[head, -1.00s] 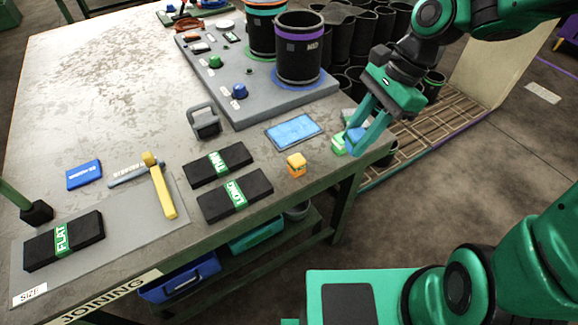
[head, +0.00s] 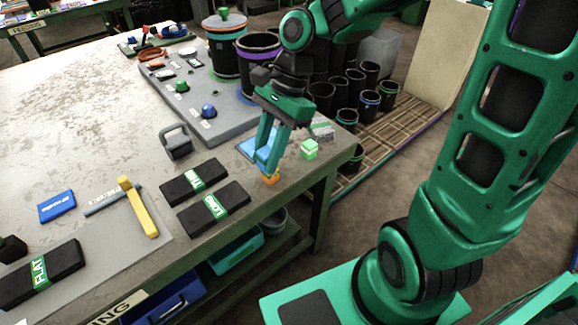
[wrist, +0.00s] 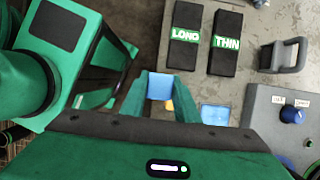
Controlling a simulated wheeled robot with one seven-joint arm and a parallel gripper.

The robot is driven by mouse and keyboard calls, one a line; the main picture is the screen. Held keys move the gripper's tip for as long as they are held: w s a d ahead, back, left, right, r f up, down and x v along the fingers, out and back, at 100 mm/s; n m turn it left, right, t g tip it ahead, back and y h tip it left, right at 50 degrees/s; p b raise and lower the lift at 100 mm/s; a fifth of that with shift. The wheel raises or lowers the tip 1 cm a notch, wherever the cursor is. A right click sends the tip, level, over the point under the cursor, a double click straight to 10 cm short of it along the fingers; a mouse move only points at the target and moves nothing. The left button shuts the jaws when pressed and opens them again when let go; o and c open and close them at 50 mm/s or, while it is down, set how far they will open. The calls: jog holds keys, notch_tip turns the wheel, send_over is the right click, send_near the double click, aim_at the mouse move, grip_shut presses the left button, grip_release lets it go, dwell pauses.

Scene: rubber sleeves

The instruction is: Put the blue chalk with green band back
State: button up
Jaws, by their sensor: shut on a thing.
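My gripper (head: 266,163) is shut on a blue chalk, which shows as a light blue block between the fingertips in the wrist view (wrist: 160,86). Its green band cannot be made out. The gripper is low over the table's front right part. An orange chalk (head: 270,179) stands right by the fingertips; part of it shows beside the held chalk in the wrist view (wrist: 169,105). I cannot tell whether they touch. A green chalk (head: 309,150) stands to the right, near the table edge. A flat blue pad (head: 245,147) lies behind the fingers, partly hidden.
Black LONG (head: 213,212) and THIN (head: 182,190) blocks lie to the left. A grey padlock-like weight (head: 177,147) stands behind them. Black sleeves (head: 352,85) stand on the right-hand rack.

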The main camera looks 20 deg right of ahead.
jog(key=shift+d, duration=0.1)
jog(key=w+d+f, duration=0.2)
jog(key=d, duration=0.1)
jog(key=w+d+f, duration=0.2)
jog(key=w, duration=0.1)
jog(key=w+d+f, duration=0.2)
jog(key=d+f, duration=0.1)
jog(key=shift+w+d, duration=0.35)
jog(key=shift+w, duration=0.05)
jog(key=shift+f, duration=2)
jog(key=o, duration=1)
jog(key=shift+f, duration=0.1)
jog(key=v, duration=1.2)
